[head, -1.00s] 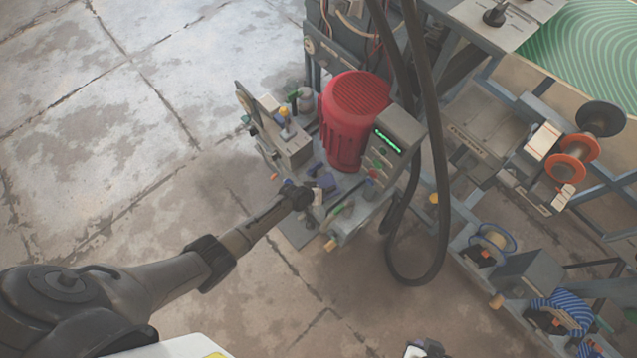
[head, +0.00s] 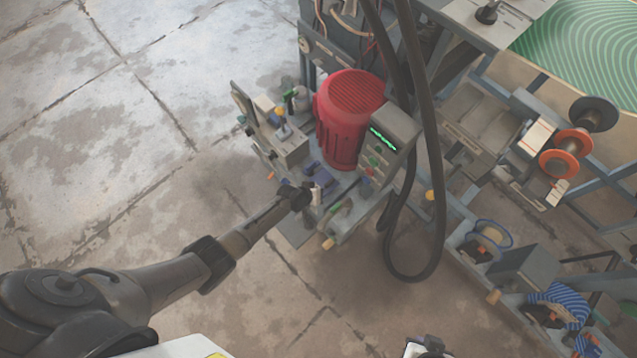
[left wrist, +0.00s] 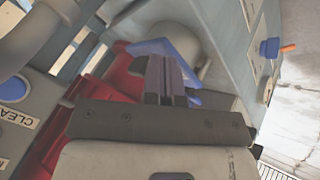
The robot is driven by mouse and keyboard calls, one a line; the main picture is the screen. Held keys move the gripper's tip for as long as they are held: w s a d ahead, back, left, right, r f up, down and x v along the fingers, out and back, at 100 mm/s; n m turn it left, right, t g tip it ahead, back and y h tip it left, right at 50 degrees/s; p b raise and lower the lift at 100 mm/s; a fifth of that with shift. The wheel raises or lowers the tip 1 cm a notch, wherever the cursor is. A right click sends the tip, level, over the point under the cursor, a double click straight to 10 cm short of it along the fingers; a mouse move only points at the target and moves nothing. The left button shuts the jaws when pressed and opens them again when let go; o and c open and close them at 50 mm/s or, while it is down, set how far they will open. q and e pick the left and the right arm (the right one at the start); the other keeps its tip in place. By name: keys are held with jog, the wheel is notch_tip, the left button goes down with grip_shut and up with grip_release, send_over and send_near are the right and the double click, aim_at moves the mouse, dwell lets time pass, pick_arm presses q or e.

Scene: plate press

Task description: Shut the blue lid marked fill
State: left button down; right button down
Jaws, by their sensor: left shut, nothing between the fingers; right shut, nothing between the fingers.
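A blue part (left wrist: 150,47), which looks like the lid, shows behind my left fingers in the left wrist view, beside a grey rounded body. The fingers hide part of it, and no "fill" marking is legible. I cannot tell whether the fingers touch it. My left gripper (left wrist: 167,80) is shut and empty. In the head view a small blue part (head: 323,178) lies just beyond the end of my left arm, below the red motor; the left fingertips are hard to make out there. My right gripper (head: 425,350) is shut and empty at the bottom edge, far from the blue part.
A thick black hose (head: 436,190) loops down to the right. A blue button (left wrist: 13,89) is at the left wrist view's left edge. Open floor lies left.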

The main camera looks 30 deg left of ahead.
pick_arm(q)
jog(key=s+r+p, duration=0.7)
jog(key=s+r, duration=0.1)
jog(key=shift+s+d+p, duration=0.35)
jog(key=shift+s+d, duration=0.05)
jog(key=shift+d, duration=0.05)
